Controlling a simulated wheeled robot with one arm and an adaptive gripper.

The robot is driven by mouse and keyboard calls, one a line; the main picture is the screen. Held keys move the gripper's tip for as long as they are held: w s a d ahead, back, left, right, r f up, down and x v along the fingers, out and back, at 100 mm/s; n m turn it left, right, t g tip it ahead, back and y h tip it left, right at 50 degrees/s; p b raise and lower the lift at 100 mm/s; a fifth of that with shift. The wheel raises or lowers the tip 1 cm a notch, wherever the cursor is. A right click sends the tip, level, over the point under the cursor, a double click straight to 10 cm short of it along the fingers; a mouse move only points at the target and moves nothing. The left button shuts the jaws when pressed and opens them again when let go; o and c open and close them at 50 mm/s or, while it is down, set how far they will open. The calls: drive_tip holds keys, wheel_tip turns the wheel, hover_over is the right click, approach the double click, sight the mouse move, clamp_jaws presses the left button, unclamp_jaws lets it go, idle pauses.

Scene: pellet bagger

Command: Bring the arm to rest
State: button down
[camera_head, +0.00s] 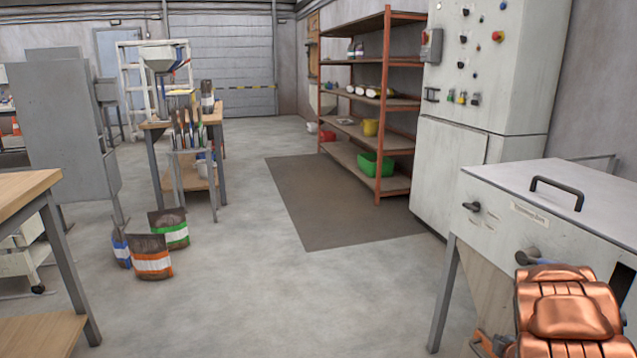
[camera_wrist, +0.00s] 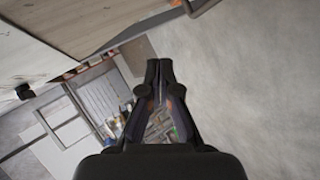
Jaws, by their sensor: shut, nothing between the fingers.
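My gripper (camera_wrist: 159,68) shows in the wrist view, its dark fingertips together and nothing held between them. Copper-coloured parts of my arm fill the lower right of the head view, in front of the white machine (camera_head: 545,190) with a black handle on its lid. I cannot make out the gripper in the head view. In the wrist view a pale panel with a dark knob (camera_wrist: 24,91) lies to the upper left of the fingers, apart from them.
A tall control cabinet (camera_head: 465,170) stands behind the white machine. Orange-framed shelving (camera_head: 379,165) holds a green bin (camera_head: 368,165). Several bags, one orange-striped (camera_head: 151,261), stand on the floor at left, near a wooden table (camera_head: 25,190). The middle floor is clear.

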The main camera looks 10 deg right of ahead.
drive_tip(key=s+a+r+m+g+p, duration=0.25)
drive_tip(key=a+r+p, duration=0.25)
drive_tip(key=r, duration=0.4)
drive_tip(key=s+a+r+m+g+p, duration=0.25)
drive_tip(key=s+a+r+p, duration=0.2)
drive_tip(key=r, duration=0.55)
drive_tip(key=s+a+r+m+g+p, duration=0.1)
drive_tip(key=s+a+r+m+p, duration=0.3)
drive_tip(key=r, duration=0.5)
drive_tip(key=s+a+r+m+g+y+p, duration=0.1)
drive_tip(key=s+a+r+g+y+p, duration=0.1)
drive_tip(key=s+a+r+p, duration=0.5)
drive_tip(key=s+a+r+m+g+y+p, duration=0.1)
drive_tip(key=s+a+r+g+y+p, duration=0.1)
drive_tip(key=s+a+r+g+p, duration=0.2)
drive_tip(key=s+a+r+p, duration=0.1)
drive_tip(key=s+a+r, duration=0.3)
drive_tip(key=s+a, duration=0.3)
drive_tip(key=s+a+r+p, duration=0.2)
drive_tip(key=s+a+r, duration=0.2)
drive_tip(key=s+a, duration=0.3)
drive_tip(key=shift+a+r+g, duration=0.15)
drive_tip(key=shift+a+g, duration=0.15)
drive_tip(key=shift+a, duration=0.3)
drive_tip(key=shift+d+m, duration=0.15)
drive_tip(key=shift+m, duration=0.15)
